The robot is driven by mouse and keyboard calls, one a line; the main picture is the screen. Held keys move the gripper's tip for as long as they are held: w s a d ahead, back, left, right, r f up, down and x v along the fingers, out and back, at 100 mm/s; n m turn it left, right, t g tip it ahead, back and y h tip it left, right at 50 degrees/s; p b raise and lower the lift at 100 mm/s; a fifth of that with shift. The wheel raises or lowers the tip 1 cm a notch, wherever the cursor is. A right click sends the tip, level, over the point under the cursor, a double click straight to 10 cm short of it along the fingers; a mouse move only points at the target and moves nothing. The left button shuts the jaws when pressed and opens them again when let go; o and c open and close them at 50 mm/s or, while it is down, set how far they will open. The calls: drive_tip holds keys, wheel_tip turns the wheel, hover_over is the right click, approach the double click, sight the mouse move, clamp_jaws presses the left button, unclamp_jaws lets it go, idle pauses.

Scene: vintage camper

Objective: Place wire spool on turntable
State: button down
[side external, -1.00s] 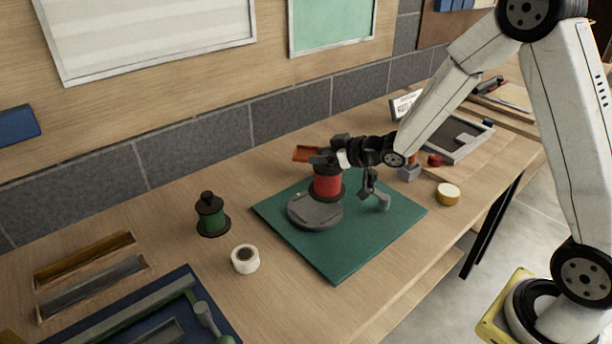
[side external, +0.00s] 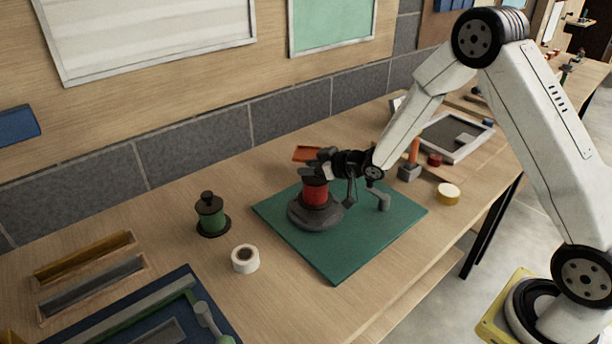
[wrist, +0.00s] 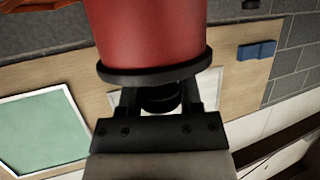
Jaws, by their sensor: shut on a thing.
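The red wire spool (side external: 315,193) is upright over the grey round turntable (side external: 314,217), which sits on the green mat (side external: 362,236). My gripper (side external: 318,172) is shut on the spool near its top. In the side view the spool's base looks level with the turntable's top; I cannot tell whether they touch. In the wrist view the red spool (wrist: 148,35) fills the top middle, with its dark flange close to my gripper (wrist: 160,98). The turntable does not show in the wrist view.
A green spool (side external: 212,216) and a white tape roll (side external: 245,259) stand left of the mat. A yellow roll (side external: 448,194), a red cap (side external: 435,159) and a grey-framed tray (side external: 455,137) are at the right. An orange tray (side external: 306,154) lies behind the turntable.

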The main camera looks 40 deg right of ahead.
drive_tip(key=shift+f, duration=1.2)
drive_tip(key=shift+c, duration=1.3)
unclamp_jaws()
drive_tip(key=shift+f, duration=0.15)
drive_tip(key=shift+s+d+r, duration=0.2)
drive_tip(key=shift+s+r, duration=0.15)
drive_tip(key=shift+s, duration=0.1)
drive_tip(key=v, duration=1.1)
drive_tip(key=shift+s, duration=0.1)
